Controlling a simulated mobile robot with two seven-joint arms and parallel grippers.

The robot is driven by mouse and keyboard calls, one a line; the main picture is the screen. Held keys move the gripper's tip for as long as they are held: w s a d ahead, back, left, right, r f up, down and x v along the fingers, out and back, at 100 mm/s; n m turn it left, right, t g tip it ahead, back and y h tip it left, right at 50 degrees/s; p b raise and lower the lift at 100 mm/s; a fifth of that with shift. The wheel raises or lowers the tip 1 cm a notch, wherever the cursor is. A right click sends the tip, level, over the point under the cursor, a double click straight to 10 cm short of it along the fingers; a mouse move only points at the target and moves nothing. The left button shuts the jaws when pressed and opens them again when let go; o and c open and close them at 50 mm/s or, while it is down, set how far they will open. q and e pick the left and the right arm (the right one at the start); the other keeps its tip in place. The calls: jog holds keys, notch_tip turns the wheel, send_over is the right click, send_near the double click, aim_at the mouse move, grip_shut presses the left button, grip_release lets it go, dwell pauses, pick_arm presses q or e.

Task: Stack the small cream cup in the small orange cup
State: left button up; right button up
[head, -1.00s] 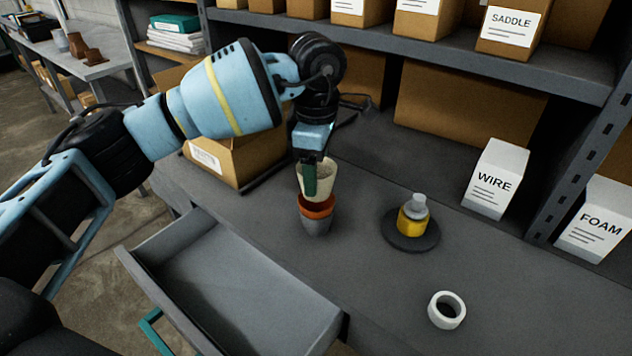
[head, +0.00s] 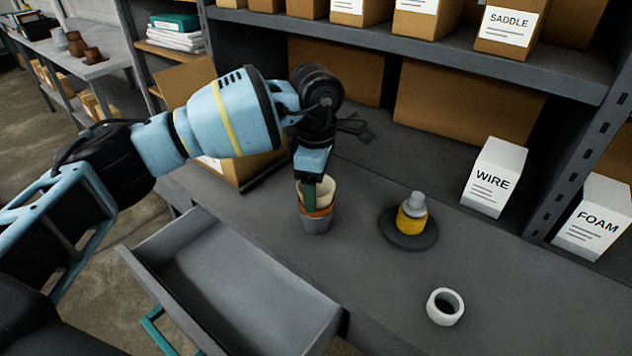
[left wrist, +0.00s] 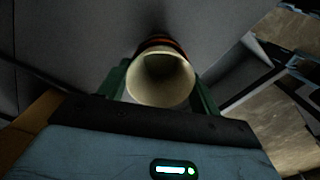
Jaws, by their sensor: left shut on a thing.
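The small cream cup (head: 326,194) is upright in the head view, its lower part inside the small orange cup (head: 318,212). The orange cup sits in a grey cup (head: 316,225) on the bench. My left gripper (head: 310,196) is shut on the cream cup from above, with a green finger at its wall. In the left wrist view the cream cup (left wrist: 160,80) shows its open mouth between the green fingers, and an orange rim (left wrist: 160,42) shows just beyond it. My right gripper is not in view.
A yellow and grey stack on a dark round base (head: 409,228) stands right of the cups. A white ring (head: 445,307) lies nearer the front. An open empty drawer (head: 235,285) juts out at front left. Cartons and a shelf edge (head: 440,55) stand behind.

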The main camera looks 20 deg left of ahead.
pick_arm(q)
jog(key=shift+f, duration=0.15)
jog(key=o, duration=1)
notch_tip(320, 180, up, 13)
jog(key=shift+r+b, duration=0.15)
jog(key=shift+b, duration=0.25)
